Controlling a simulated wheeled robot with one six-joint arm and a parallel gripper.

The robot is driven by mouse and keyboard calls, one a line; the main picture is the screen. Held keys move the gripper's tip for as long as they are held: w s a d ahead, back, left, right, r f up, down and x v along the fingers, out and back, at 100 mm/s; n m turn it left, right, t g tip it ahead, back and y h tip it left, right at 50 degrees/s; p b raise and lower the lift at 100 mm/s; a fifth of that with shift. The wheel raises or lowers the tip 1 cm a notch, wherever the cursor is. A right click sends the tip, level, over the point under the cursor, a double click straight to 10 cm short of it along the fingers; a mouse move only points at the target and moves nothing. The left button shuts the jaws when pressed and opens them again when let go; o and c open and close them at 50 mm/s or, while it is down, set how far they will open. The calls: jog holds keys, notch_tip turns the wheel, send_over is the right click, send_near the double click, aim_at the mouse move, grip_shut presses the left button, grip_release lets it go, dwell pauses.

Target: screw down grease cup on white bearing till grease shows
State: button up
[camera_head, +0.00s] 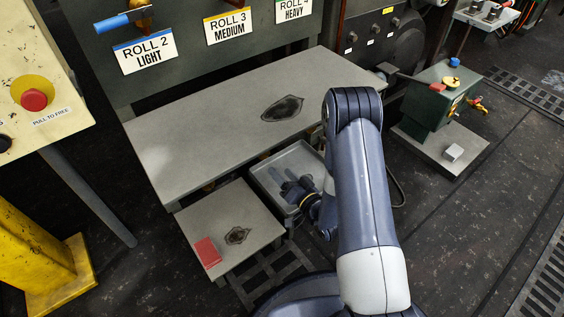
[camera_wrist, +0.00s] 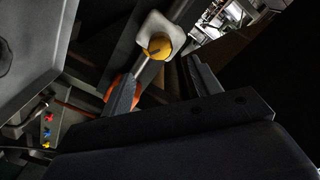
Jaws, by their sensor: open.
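In the wrist view a white block (camera_wrist: 152,27), which looks like the white bearing, carries a rounded yellow cap (camera_wrist: 158,47) that may be the grease cup. A pale rod shows below the cap. My gripper (camera_wrist: 159,70) is open, its two dark fingers apart, with the cap seen beyond and between the fingertips. I cannot tell how far off the cap is, and no grease can be made out. In the head view my gripper (camera_head: 295,188) is over the grey tray, and I cannot pick out the white bearing there.
A grey tray (camera_head: 259,178) lies below the long grey bench (camera_head: 185,150). A red block (camera_head: 207,252) sits on a lower platform (camera_head: 263,229). A green box (camera_head: 428,101) stands at right. An orange round part (camera_wrist: 116,88) shows behind the left finger. Open floor lies at right.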

aim_at(265, 155)
jog(key=b+x, duration=0.3)
jog(key=x, duration=0.8)
jog(key=shift+s, duration=0.1)
